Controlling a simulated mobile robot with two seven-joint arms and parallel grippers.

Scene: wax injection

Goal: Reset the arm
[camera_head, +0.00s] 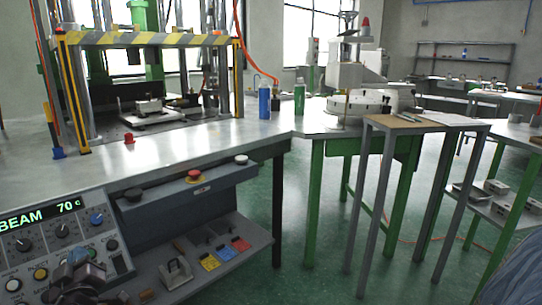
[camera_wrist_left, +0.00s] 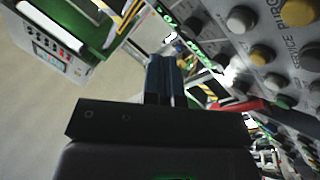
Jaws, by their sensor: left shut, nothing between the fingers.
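My left gripper (camera_head: 82,272) shows at the bottom left of the head view, dark and low in front of the control panel (camera_head: 62,236). In the left wrist view its two dark fingers (camera_wrist_left: 165,78) lie together with nothing between them. The panel's knobs and buttons also show at the upper right of the left wrist view (camera_wrist_left: 262,55). My right gripper is in neither view.
The metal workbench (camera_head: 175,148) carries a press frame with a striped bar (camera_head: 145,39). A blue bottle (camera_head: 264,102) and a green bottle (camera_head: 299,98) stand near its right end. A lower shelf (camera_head: 215,262) holds coloured tags. Green floor is open beyond.

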